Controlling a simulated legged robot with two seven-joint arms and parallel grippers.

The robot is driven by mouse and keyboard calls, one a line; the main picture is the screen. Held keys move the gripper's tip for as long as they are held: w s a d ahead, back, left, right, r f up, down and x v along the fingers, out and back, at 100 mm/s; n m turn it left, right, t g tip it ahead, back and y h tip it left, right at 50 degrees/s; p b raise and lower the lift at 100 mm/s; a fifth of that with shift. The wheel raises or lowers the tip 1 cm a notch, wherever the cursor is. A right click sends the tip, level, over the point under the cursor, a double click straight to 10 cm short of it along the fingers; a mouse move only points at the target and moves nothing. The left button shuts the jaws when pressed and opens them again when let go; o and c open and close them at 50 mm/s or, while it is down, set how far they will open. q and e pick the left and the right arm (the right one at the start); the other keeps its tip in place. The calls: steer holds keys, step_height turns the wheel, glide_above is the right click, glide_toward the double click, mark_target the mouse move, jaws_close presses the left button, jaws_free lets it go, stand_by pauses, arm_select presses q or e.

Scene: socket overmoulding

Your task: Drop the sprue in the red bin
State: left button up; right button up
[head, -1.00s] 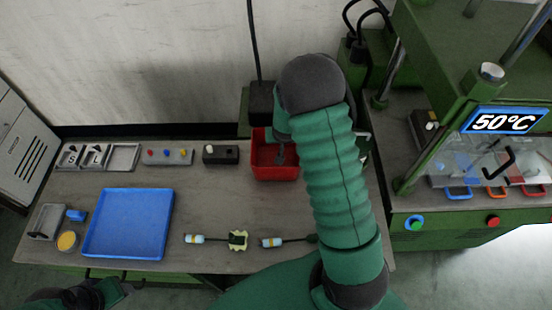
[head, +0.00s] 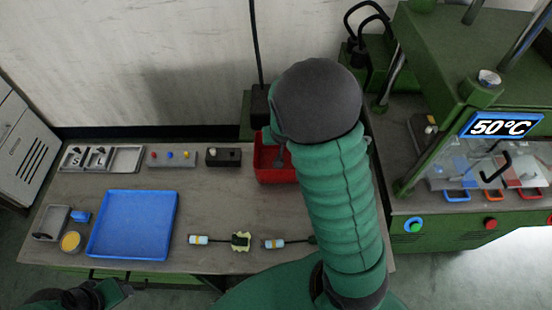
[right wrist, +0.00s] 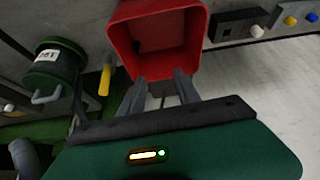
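The red bin (head: 277,176) stands at the back of the table, partly hidden by my right arm in the head view. In the right wrist view the red bin (right wrist: 198,30) lies just beyond my right gripper (right wrist: 160,75). Its two fingers are apart with nothing visible between them. I see no separate sprue; the bin's floor is only partly visible. A pale yellow-green piece (head: 241,242) sits on a dark cable at the table's front; I cannot tell whether it includes a sprue. My left gripper (head: 122,287) is low at the left, its fingers unclear.
A blue tray (head: 132,224) lies at the left of the table. A green press (head: 470,80) reading 50°C stands at the right. The table's middle is clear.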

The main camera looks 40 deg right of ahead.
steer(key=shift+p+v, duration=1.55)
steer(key=shift+v, duration=1.95)
arm_select(q)
steer(key=r+b, duration=0.1)
steer(key=b, duration=0.2)
steer(key=shift+s+a+r, duration=0.1)
arm_select(e)
steer(key=s+a+f+n+g+y, duration=0.1)
steer(key=s+a+n, duration=0.2)
steer(key=a, duration=0.5)
steer(key=s+a+f+n+g+y, duration=0.1)
steer(key=s+a+n, duration=0.3)
steer(key=a, duration=0.5)
steer(key=shift+s+a+y, duration=0.2)
steer(key=shift+s+y, duration=0.6)
steer(key=shift+s, duration=0.2)
steer(key=shift+w+d+f, duration=0.1)
steer(key=shift+w, duration=0.05)
